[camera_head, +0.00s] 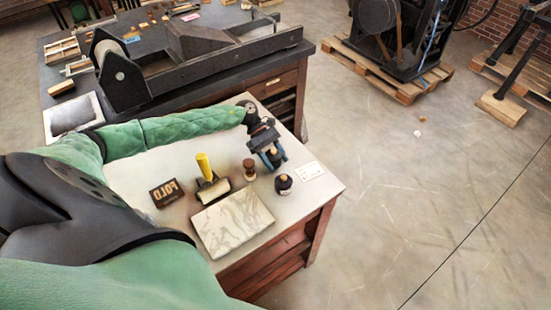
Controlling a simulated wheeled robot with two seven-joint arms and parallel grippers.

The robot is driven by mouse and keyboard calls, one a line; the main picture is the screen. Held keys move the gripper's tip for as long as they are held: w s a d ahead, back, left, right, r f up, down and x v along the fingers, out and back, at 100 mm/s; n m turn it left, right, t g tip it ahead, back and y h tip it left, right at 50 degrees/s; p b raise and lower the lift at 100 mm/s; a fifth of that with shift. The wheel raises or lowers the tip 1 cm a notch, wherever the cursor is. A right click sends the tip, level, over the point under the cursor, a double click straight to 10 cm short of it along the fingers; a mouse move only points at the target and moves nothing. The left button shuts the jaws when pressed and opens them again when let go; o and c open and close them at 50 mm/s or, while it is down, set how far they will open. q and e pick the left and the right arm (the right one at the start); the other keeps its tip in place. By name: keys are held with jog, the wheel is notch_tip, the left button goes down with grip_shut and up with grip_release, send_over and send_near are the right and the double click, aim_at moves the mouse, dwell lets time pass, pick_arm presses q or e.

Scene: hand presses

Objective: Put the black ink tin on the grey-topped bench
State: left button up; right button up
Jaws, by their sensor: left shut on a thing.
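My left gripper (271,152) is over the right part of a pale, light-grey-topped bench (155,165), near its back right edge. It is shut on a small dark thing (274,158) that looks like the black ink tin, mostly hidden by the gripper's fingers. I cannot tell whether the held thing touches the bench top. My right gripper is not in view.
On the bench are a white card (310,171), a wooden stamp (249,170), a yellow-handled roller (207,175), a dark "FOLD" block (166,193) and a marbled slab (232,223). A dark-topped bench (225,80) with a press stands behind. Open floor lies to the right.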

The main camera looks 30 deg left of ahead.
pick_arm(q)
jog(key=shift+f, duration=0.55)
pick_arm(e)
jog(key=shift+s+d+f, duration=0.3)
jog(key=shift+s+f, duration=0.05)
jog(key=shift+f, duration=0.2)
pick_arm(q)
jog(key=shift+f, duration=0.1)
jog(key=o, duration=1.1)
jog(key=shift+o, duration=0.2)
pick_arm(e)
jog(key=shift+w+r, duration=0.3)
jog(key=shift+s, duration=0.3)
